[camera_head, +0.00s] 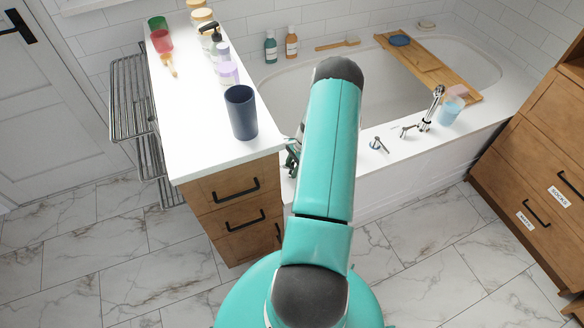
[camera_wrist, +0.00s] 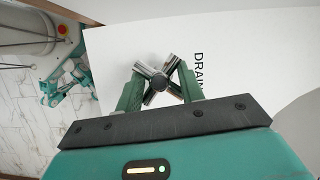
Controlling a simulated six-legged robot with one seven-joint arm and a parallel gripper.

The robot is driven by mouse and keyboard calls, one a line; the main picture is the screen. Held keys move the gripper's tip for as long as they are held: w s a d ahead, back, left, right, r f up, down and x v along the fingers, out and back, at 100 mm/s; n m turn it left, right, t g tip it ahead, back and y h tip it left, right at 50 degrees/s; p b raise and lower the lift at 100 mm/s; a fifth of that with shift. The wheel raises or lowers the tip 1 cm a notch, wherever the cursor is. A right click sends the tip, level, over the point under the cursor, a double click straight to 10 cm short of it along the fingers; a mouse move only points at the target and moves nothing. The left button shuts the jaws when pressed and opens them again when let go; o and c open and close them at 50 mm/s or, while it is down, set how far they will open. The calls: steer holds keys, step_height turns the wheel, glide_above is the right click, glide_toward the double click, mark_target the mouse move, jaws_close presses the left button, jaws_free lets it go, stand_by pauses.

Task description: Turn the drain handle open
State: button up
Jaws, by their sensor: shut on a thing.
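The drain handle (camera_wrist: 160,83) is a chrome cross-shaped knob with a dark round hub on a white surface. The wrist view shows it with its arms set diagonally, like an X. The printed word "DRAIN" (camera_wrist: 198,70) stands just to its right, partly covered by a finger. My gripper (camera_wrist: 161,88) is shut on the handle, one green finger on each side of the cross. In the head view my gripper (camera_head: 292,157) shows only in part beside the tub's near left corner. My arm hides the drain handle there.
A white-topped wooden cabinet (camera_head: 225,190) with a dark cup (camera_head: 241,112) stands close left of my arm. The bathtub (camera_head: 400,100) lies ahead, with a faucet (camera_head: 432,108) and levers on its rim. A wooden drawer unit (camera_head: 530,165) stands right. Marble floor is open between.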

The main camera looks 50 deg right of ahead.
steer(key=shift+w+a+r, duration=0.1)
steer(key=shift+a+r, duration=0.05)
steer(key=o, duration=1.2)
steer(key=shift+o, duration=0.8)
steer(key=v, duration=1.3)
steer(key=shift+r, duration=0.3)
steer(key=shift+o, duration=0.4)
